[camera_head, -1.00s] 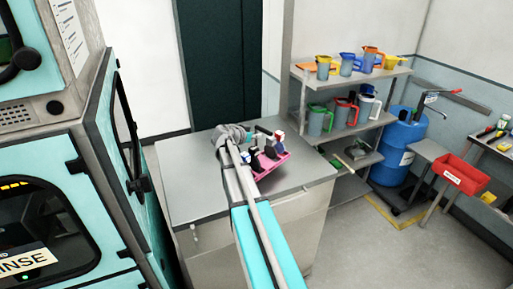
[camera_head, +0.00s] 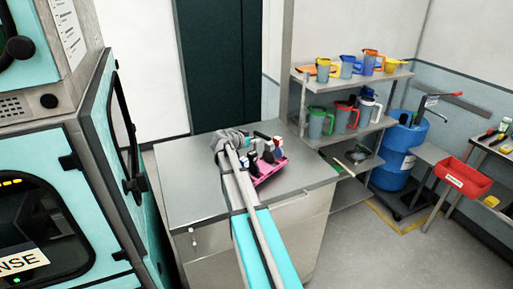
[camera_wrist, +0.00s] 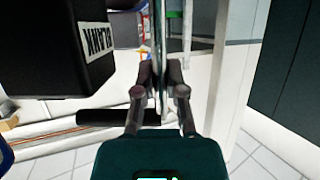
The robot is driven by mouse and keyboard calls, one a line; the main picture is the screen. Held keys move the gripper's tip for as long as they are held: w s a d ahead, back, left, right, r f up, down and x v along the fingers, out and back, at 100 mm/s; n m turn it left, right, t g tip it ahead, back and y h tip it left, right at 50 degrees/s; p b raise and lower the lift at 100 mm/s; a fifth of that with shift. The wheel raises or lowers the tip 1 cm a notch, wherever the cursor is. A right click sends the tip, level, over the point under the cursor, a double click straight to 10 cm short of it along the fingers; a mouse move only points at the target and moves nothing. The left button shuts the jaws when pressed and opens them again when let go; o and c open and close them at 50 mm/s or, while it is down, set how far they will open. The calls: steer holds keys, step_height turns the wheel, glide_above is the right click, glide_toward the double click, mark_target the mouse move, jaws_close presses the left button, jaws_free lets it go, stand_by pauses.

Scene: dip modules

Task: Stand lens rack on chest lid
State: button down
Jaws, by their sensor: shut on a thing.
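The lens rack (camera_head: 273,172) is a pink tray holding several dark, white, blue and red pieces, in the head view over the middle of the grey chest lid (camera_head: 190,178). My gripper (camera_head: 246,146) is at the rack, partly hidden by my arm. In the wrist view my gripper (camera_wrist: 161,75) is shut on a thin upright part that I take to be the rack's. A black block labelled BLANK (camera_wrist: 62,45) is close on the left there. The rack looks tilted; I cannot tell whether its underside touches the lid.
A teal machine (camera_head: 120,170) stands close on the left. A shelf unit (camera_head: 347,129) with jugs stands behind right. A blue drum (camera_head: 398,155) and a red bin (camera_head: 463,180) are farther right. The lid's left and front parts are clear.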

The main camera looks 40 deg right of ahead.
steer(key=shift+f+b, duration=0.9)
steer(key=shift+f, duration=0.4)
steer(key=c, duration=0.7)
jaws_free()
steer(key=shift+s, duration=0.1)
steer(key=shift+r, duration=0.2)
steer(key=p+v, duration=0.4)
steer(key=v, duration=0.8)
steer(key=shift+p, duration=0.35)
steer(key=shift+a, duration=0.1)
